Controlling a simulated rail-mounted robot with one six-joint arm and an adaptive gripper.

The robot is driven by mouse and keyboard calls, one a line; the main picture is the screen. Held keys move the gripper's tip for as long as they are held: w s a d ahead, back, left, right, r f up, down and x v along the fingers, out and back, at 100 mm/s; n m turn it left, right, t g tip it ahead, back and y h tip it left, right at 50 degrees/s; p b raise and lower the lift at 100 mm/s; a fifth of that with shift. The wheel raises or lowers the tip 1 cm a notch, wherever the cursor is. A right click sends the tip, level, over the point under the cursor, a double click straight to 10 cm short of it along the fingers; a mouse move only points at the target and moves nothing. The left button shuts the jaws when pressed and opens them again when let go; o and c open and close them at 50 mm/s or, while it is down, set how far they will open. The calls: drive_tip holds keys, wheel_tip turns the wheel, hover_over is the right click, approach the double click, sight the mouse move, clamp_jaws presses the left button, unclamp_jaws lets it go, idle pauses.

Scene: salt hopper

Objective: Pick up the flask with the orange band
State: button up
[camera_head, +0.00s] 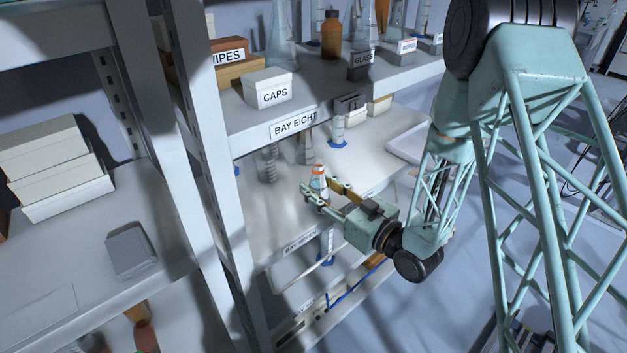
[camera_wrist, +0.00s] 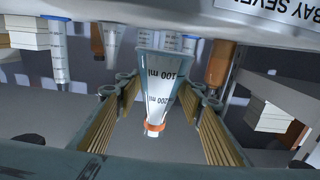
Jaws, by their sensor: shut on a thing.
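The flask with the orange band (camera_head: 318,183) is a small clear conical flask at the bay seven shelf in the head view. My gripper (camera_head: 321,189) is shut on it, with a finger on each side. In the wrist view the flask (camera_wrist: 157,84) is between the ribbed fingers of my gripper (camera_wrist: 160,90). Its volume marks face the camera. Its orange band circles the narrow neck, which is at the bottom of that picture. I cannot tell whether its base touches the shelf.
The bay eight shelf (camera_head: 294,124) overhangs behind. A graduated cylinder (camera_head: 268,163), another conical flask (camera_head: 305,148) and a blue-footed cylinder (camera_head: 338,130) stand farther back. A white tray (camera_head: 407,146) lies at right. A brown bottle (camera_wrist: 219,62) shows in the wrist view.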

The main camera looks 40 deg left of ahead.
drive_tip(key=s+d+r, duration=0.1)
drive_tip(key=s+d, duration=0.5)
drive_tip(key=d, duration=0.3)
drive_tip(key=shift+s+d+p, duration=0.15)
drive_tip(key=shift+p, duration=0.15)
